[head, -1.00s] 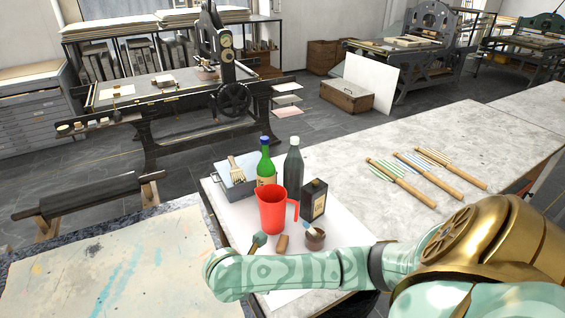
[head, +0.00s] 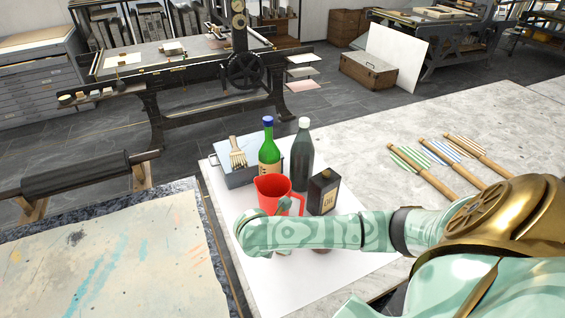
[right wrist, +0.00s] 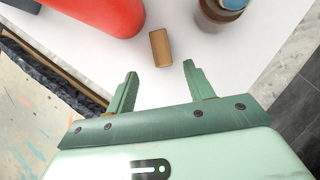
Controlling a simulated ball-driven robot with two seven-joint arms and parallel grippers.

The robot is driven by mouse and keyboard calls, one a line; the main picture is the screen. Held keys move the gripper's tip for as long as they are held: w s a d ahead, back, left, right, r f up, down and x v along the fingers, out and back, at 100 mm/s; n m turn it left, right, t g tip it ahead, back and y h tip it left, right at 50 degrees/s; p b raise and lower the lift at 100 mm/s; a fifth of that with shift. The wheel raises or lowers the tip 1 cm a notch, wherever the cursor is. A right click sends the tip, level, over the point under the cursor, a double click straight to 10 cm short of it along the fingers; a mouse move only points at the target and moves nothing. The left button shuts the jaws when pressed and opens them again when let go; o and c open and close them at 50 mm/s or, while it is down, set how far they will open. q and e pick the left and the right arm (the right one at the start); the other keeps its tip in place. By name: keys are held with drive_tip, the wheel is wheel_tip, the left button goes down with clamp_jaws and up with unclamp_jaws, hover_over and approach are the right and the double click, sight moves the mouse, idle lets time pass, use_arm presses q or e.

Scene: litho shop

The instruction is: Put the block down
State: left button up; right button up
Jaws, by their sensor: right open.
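The block (right wrist: 160,48) is a small brown wooden piece lying on the white sheet (right wrist: 185,90). It is in the right wrist view, just beyond the fingertips and roughly in line with the gap between them. My right gripper (right wrist: 158,72) is open, with both fingers apart from the block and nothing between them. In the head view my right arm crosses the front of the white sheet (head: 285,295) and hides the block. A dark green part of my right gripper shows in front of the red jug. My left gripper is not in view.
The red jug (head: 268,188) stands close beyond the block. A dark oil can (head: 323,192), green bottle (head: 268,150), grey bottle (head: 302,148) and a grey tray (head: 238,178) with a brush stand behind. A brown pot (right wrist: 220,12) is right of the block. Wood-handled tools (head: 430,175) lie right.

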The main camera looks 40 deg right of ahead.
drive_tip(key=b+x, duration=0.1)
drive_tip(key=x, duration=0.3)
drive_tip(key=shift+d, duration=0.1)
drive_tip(key=shift+w+d+f+b, duration=0.1)
drive_tip(key=shift+d+f+b, duration=0.05)
drive_tip(key=shift+f+b, duration=0.25)
drive_tip(key=b+x, duration=0.1)
drive_tip(key=x, duration=0.1)
drive_tip(key=b+x, duration=0.2)
drive_tip(key=shift+w+d+f, duration=0.1)
drive_tip(key=shift+d, duration=0.3)
drive_tip(key=shift+c, duration=0.6)
drive_tip(key=c, duration=1)
